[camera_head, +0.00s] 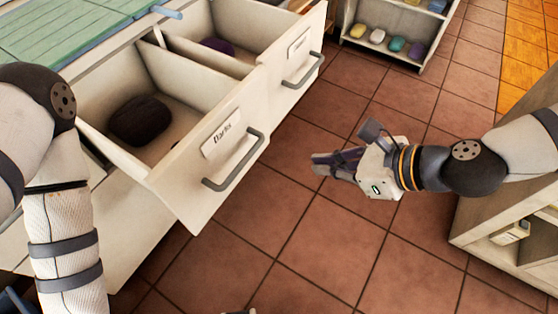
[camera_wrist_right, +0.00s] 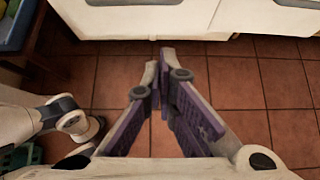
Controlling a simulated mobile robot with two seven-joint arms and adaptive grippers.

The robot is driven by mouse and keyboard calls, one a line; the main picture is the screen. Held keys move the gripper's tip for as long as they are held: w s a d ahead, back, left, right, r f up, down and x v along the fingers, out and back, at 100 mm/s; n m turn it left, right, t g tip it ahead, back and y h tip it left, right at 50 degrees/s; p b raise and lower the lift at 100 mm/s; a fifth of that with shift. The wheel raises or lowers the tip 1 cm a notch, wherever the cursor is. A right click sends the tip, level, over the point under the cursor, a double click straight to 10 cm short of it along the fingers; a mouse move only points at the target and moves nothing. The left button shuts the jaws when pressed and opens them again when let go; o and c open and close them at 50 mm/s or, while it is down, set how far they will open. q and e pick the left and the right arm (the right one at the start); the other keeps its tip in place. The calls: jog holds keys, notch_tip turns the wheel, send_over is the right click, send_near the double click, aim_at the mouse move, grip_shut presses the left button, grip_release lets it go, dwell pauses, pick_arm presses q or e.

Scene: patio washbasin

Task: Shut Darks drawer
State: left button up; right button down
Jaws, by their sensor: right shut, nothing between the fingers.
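The Darks drawer (camera_head: 190,185) is pulled out from the white cabinet at the left of the head view. Its front carries a "Darks" label (camera_head: 221,133) and a grey bar handle (camera_head: 236,163). A dark rounded bundle (camera_head: 140,120) lies inside. My right gripper (camera_head: 316,164) is to the right of the drawer front, apart from the handle, over the tiled floor. Its purple-padded fingers are shut and empty; they also show in the right wrist view (camera_wrist_right: 161,75).
A second drawer (camera_head: 275,90) beyond the Darks drawer is also open, with a purple item (camera_head: 217,46) inside. A low shelf with colored items (camera_head: 397,43) stands at the back. A wooden shelf unit (camera_head: 480,225) is at the right. Open tiled floor lies between.

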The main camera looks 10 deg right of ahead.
pick_arm(q)
jog(key=shift+s+a+f+g+b, duration=0.1)
jog(key=shift+s+f+g+b, duration=0.3)
jog(key=shift+s+f+b, duration=0.55)
pick_arm(e)
jog(key=w+a+r+x, duration=0.1)
jog(key=r+x, duration=0.1)
jog(key=x, duration=1)
jog(key=shift+a, duration=0.35)
pick_arm(q)
jog(key=shift+w+f, duration=0.1)
pick_arm(e)
jog(key=shift+w, duration=0.15)
